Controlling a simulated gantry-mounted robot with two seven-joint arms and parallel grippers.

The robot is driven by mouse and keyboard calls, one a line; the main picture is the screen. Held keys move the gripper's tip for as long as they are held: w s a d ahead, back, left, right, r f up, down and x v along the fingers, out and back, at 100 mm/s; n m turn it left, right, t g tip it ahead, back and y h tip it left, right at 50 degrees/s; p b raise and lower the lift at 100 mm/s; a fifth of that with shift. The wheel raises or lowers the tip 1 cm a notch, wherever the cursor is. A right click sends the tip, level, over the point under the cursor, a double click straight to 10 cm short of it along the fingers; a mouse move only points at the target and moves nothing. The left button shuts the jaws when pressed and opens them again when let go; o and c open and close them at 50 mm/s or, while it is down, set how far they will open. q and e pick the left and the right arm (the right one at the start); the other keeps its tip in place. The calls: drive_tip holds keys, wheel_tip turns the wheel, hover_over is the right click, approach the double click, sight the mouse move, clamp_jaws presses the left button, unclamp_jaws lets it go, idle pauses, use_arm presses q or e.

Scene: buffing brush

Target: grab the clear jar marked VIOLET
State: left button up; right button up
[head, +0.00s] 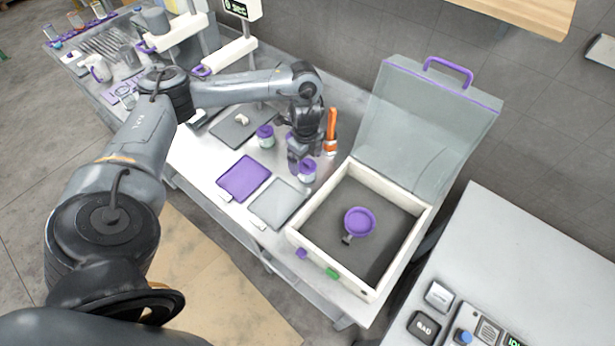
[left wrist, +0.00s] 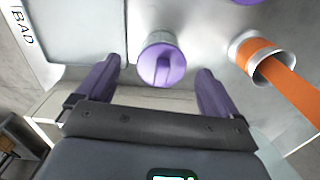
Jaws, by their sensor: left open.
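Two small clear jars with purple lids stand on the steel bench. The nearer jar (head: 307,172) is below and beside my left gripper (head: 299,158) in the head view; the other jar (head: 265,136) stands farther left. No VIOLET lettering is readable on either. In the left wrist view one purple-lidded jar (left wrist: 160,62) lies between and just beyond the spread purple fingers of my left gripper (left wrist: 160,70), with visible gaps on both sides. The gripper is open and empty. My right gripper is not in view.
An orange-handled tool (head: 331,125) stands in a metal cup (left wrist: 252,50) close beside the jar. A purple tray (head: 244,180) and a grey tray (head: 277,203) lie in front. An open box (head: 298,240) with a raised clear lid (head: 425,120) is at right, holding a purple round dish (head: 359,222).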

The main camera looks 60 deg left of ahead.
sight(307, 169)
use_arm(q)
drive_tip(key=shift+f, duration=0.35)
wheel_tip(307, 169, down, 3)
drive_tip(key=shift+w+d+f+b, duration=0.1)
drive_tip(key=shift+b, duration=1.05)
drive_tip(key=shift+f, duration=0.7)
drive_tip(key=c, duration=1.2)
